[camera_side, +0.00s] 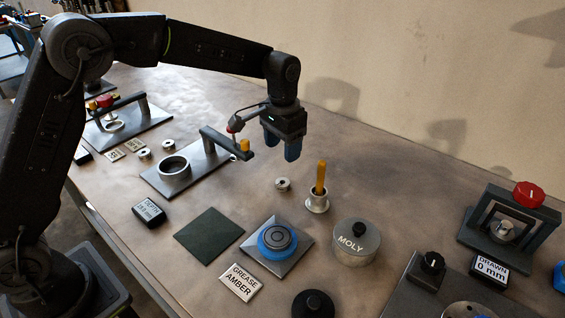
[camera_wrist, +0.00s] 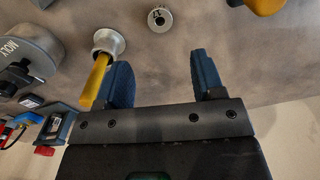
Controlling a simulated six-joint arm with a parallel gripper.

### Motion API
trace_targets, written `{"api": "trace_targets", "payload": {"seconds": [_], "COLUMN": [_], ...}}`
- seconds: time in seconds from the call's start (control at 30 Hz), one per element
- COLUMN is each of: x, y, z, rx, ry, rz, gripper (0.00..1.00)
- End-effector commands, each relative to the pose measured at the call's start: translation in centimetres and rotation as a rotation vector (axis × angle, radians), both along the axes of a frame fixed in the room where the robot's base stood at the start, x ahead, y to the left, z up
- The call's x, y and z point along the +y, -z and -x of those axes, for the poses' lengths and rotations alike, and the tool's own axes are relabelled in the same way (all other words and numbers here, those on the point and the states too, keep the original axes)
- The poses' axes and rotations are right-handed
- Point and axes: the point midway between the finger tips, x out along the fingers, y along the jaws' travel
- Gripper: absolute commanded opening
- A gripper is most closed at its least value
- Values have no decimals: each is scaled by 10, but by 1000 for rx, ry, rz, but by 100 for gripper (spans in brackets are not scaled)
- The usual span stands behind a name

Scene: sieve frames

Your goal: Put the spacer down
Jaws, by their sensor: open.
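A small silver cylindrical piece with a dark centre, which looks like the spacer (camera_side: 282,184), stands on the bench below my gripper (camera_side: 281,147). It also shows in the wrist view (camera_wrist: 160,18), beyond the fingertips and roughly in line with the gap between them. My gripper has blue fingers, also seen in the wrist view (camera_wrist: 161,66). They are apart with nothing between them, above the bench and clear of the piece. Two similar small silver pieces, one left (camera_side: 144,154) and one right (camera_side: 168,145), stand farther left; I cannot tell which of these is the task's spacer.
A silver cup (camera_side: 317,204) with a yellow-handled tool (camera_side: 321,176) stands right of the piece. A grey MOLY pot (camera_side: 356,246), a blue-ringed fixture (camera_side: 277,240) and a dark green mat (camera_side: 209,235) lie nearer. A gauge stand with a ring (camera_side: 173,168) is left.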

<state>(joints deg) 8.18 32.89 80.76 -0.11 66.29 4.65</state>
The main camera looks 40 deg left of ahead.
Motion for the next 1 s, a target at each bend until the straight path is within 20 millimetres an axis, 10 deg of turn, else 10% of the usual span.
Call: {"api": "trace_targets", "payload": {"seconds": [0.53, 1.0], "x": [7, 54], "y": [-42, -124], "z": [15, 178], "rx": [-34, -305], "ry": [-14, -138], "rz": [5, 37], "gripper": [62, 62]}}
